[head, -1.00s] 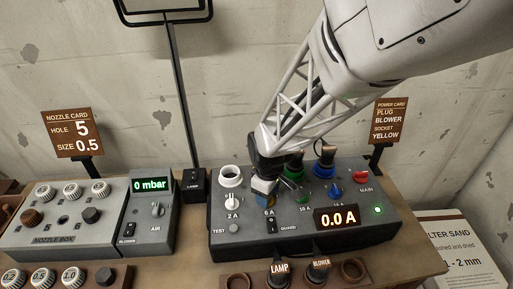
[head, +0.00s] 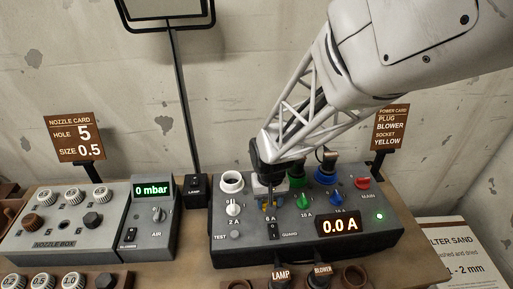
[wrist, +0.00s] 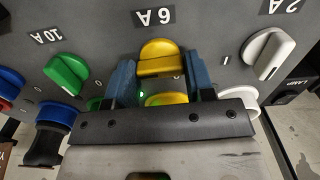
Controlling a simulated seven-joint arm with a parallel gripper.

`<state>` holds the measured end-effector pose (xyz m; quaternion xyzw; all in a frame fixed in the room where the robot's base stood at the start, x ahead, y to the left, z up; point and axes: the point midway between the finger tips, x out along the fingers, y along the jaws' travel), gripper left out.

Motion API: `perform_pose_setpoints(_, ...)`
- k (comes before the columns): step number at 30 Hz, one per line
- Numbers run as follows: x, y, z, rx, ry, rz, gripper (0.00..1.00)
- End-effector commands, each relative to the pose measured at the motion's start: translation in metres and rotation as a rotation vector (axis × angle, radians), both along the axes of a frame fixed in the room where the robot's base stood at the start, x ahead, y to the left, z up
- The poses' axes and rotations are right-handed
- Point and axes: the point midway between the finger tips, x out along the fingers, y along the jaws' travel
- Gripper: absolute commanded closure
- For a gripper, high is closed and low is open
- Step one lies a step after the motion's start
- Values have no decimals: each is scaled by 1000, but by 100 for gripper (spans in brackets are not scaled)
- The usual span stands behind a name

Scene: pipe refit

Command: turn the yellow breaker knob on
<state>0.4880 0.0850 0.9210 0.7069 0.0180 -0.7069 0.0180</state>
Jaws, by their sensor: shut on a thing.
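The yellow breaker knob (wrist: 158,58) sits above the 6 A label on the grey power box (head: 352,254). In the wrist view, which shows the box upside down, its raised grip lies roughly across the picture, between my gripper's two blue fingers (wrist: 161,79). My gripper (head: 268,200) is shut on the knob from both sides. In the head view the gripper hides most of the knob. The yellow socket (wrist: 165,99) shows in part beyond the gripper's edge. The display (head: 338,225) reads 0.0 A.
The white knob (head: 233,208) and green knob (head: 304,202) stand close on either side. The blue knob (head: 339,197) and red main switch (head: 362,183) are farther right. A plug stands in the blue socket (head: 326,175). LAMP (head: 281,275) and BLOWER (head: 322,270) plugs sit in front.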

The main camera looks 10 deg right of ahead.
Motion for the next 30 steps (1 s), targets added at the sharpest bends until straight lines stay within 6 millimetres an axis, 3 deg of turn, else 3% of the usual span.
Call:
perform_pose_setpoints(19,0,0,1,0,0,-67,75)
perform_pose_setpoints(20,0,0,1,0,-1,-67,47)
perform_pose_setpoints(24,0,0,0,0,0,-67,26)
perform_pose_setpoints(30,0,0,0,0,0,-66,26)
